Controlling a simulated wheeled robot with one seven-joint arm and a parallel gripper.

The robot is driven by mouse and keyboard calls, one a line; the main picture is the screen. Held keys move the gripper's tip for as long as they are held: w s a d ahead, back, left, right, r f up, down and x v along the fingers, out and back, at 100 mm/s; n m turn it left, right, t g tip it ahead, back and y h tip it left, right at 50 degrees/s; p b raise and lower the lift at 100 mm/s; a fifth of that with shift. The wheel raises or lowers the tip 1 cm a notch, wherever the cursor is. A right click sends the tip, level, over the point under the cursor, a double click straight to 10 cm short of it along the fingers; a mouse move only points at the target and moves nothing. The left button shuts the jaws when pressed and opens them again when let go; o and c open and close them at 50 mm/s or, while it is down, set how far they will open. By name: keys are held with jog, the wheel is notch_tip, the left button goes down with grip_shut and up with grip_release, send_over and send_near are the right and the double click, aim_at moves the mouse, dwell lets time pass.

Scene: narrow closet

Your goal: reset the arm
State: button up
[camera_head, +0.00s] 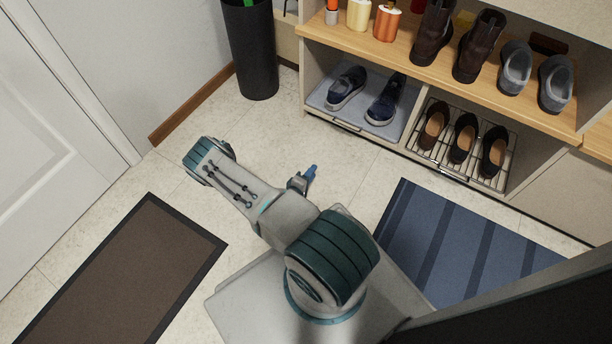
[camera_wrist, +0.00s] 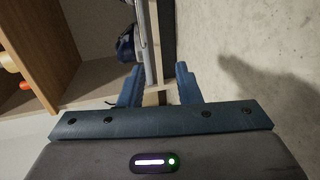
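My arm reaches forward over my base in the head view, bent at the elbow. My gripper (camera_head: 310,172) shows small beyond the arm, over the pale tiled floor in front of the shoe shelf. In the wrist view its two blue fingers (camera_wrist: 158,72) stand apart with a clear gap between them. Nothing is held between the fingers. Part of the forearm and wrist is hidden behind the upper links in the head view.
A shoe shelf (camera_head: 401,138) holds several shoes, boots and bottles. A dark bin (camera_head: 251,55) stands at the back left. A brown mat (camera_head: 130,270) lies left, a blue striped mat (camera_head: 460,245) right. A white door (camera_head: 55,120) is at far left.

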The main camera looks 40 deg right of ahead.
jog(key=shift+a+r, duration=0.1)
jog(key=shift+a, duration=0.35)
jog(key=shift+d, duration=0.1)
jog(key=w+a+r+m+g+y+p, duration=0.1)
jog(key=a+r+m+g+p, duration=0.35)
jog(key=r, duration=1.15)
jog(key=r+g+y+p, duration=0.15)
jog(key=r+p, duration=0.55)
jog(key=r, duration=0.8)
jog(key=w+a+r+m+g+y+p, duration=0.1)
jog(key=a+r+m+g+p, duration=0.35)
jog(key=r, duration=1.15)
jog(key=s+a+r+n+t+y+p, duration=0.1)
jog(key=s+a+r+p, duration=0.4)
jog(key=r, duration=0.9)
jog(key=s+a+r+n+t+y+p, duration=0.2)
jog(key=s+a+r+t+y+p, duration=0.2)
jog(key=r+p, duration=0.5)
jog(key=s+a+r+n+t+y+p, duration=0.1)
jog(key=s+a+r+y+p, duration=0.5)
jog(key=r, duration=1.4)
jog(key=shift+s+a+t+p, duration=0.3)
jog(key=shift+t+p, duration=0.4)
jog(key=shift+t, duration=0.05)
